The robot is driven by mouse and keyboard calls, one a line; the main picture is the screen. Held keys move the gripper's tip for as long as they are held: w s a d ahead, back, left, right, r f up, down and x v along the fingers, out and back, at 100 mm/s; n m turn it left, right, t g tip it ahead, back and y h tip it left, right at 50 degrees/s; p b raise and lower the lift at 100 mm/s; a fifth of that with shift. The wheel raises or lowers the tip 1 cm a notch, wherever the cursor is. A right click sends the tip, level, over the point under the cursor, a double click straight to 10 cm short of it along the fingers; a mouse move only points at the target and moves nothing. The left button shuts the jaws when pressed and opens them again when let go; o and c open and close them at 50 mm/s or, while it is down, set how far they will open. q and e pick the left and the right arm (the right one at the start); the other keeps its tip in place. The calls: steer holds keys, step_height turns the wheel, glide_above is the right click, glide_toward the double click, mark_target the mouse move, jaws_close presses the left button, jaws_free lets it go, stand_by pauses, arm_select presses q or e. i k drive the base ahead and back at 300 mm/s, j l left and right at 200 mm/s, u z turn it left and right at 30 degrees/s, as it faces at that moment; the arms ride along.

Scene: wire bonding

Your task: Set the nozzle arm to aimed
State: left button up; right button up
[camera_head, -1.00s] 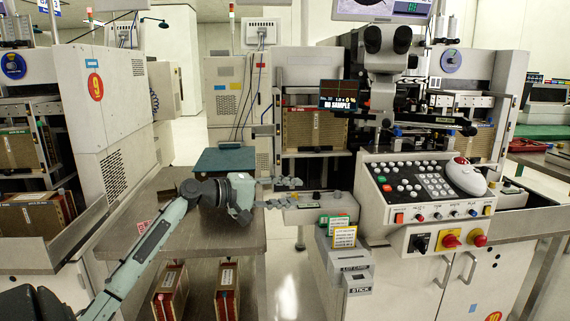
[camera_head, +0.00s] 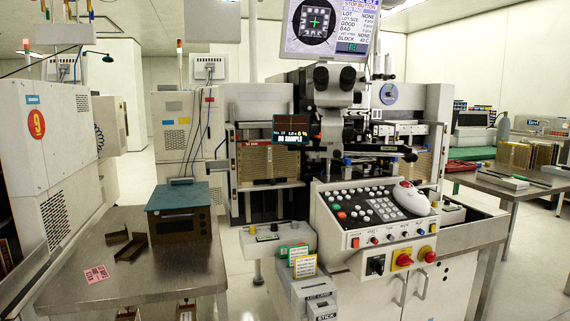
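A dark slim arm (camera_head: 385,150) with a round end sticks out to the right from the wire bonder's work area, under the microscope head (camera_head: 333,85). It looks like the nozzle arm, but no label confirms this, and I cannot tell whether it is aimed. The bonder's control panel (camera_head: 375,211), with buttons and a white mouse-like control (camera_head: 411,198), stands in front of it. Neither of my grippers is in view.
A steel table (camera_head: 150,270) at the left holds a blue-topped box (camera_head: 180,210), brown brackets (camera_head: 130,246) and a pink card (camera_head: 96,274). A small ledge with knobs (camera_head: 272,235) adjoins the bonder. Another table (camera_head: 520,183) stands at the right. Floor shows between the left table and the bonder.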

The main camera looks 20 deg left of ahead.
mark_target(333, 162)
steer(key=i+l+u, duration=0.1)
steer(key=u, duration=0.4)
steer(key=i+l+u, duration=0.1)
steer(key=l+u, duration=0.15)
steer(key=u, duration=0.2)
steer(key=l+u, duration=0.2)
steer(key=u, duration=0.3)
steer(key=l+u, duration=0.3)
steer(key=l, duration=0.25)
steer(key=l+u, duration=0.35)
steer(key=l, duration=0.2)
steer(key=l+u, duration=0.1)
steer(key=l, duration=0.5)
steer(key=k+l, duration=0.15)
steer(key=l, duration=0.4)
steer(key=i+u, duration=0.05)
